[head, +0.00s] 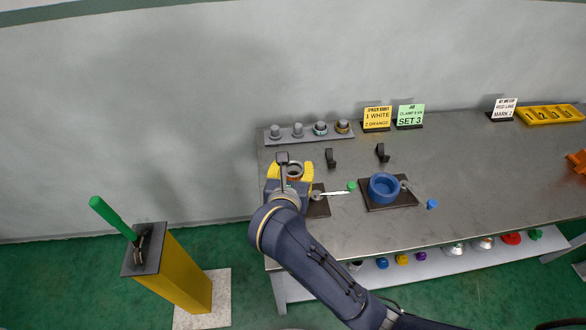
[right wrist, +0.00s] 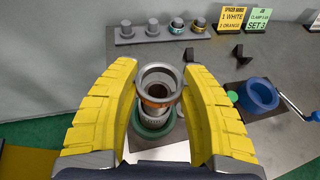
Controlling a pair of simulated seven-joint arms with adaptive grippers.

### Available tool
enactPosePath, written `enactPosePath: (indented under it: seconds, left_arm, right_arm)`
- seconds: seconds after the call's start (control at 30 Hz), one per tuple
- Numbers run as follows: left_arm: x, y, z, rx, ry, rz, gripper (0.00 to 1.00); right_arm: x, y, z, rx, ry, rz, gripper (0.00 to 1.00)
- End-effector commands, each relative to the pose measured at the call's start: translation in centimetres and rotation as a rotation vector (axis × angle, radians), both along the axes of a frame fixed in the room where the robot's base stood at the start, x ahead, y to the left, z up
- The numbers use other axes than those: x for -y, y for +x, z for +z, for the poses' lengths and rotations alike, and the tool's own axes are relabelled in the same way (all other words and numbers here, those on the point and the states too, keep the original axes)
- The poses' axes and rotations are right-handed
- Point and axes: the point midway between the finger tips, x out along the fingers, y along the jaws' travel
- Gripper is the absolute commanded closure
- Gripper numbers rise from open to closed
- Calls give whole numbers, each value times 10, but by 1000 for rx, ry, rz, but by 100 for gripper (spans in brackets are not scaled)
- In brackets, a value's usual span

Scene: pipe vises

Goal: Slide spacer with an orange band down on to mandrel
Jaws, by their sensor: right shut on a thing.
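My right gripper (right wrist: 160,100) with yellow fingers is shut on the spacer with an orange band (right wrist: 159,88), an open grey ring. In the head view the right gripper (head: 291,172) is at the left end of the bench, and the spacer (head: 294,170) shows between its fingers. Right below the spacer in the right wrist view is a pale upright cylinder (right wrist: 153,115) in a green ring (right wrist: 150,134). My left gripper is not in view.
A grey rack (head: 309,136) with several pegs, two carrying banded rings, stands behind. A blue vise (head: 383,187) is to the right, near black hooks (head: 331,158). A sign (head: 377,118) reads "1 white 2 orange". A green rod (head: 112,217) stands on a yellow post at left.

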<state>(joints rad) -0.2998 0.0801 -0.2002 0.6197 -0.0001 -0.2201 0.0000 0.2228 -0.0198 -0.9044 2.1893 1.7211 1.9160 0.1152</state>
Motion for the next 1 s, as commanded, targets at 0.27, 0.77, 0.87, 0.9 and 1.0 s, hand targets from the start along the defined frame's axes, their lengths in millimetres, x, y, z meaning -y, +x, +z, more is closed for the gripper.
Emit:
enactPosePath:
  seconds: [0.27,0.77,0.87,0.9,1.0]
  left_arm:
    - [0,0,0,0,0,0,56]
    - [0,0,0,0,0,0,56]
    - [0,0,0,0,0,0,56]
    - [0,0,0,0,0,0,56]
    - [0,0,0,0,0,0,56]
  right_arm:
    - [0,0,0,-1,0,-1,84]
    - [0,0,-6,-1,0,-1,84]
    - [0,0,-8,-1,-1,-1,84]
    - [0,0,-9,0,-1,-1,84]
    - [0,0,-11,0,-1,-1,84]
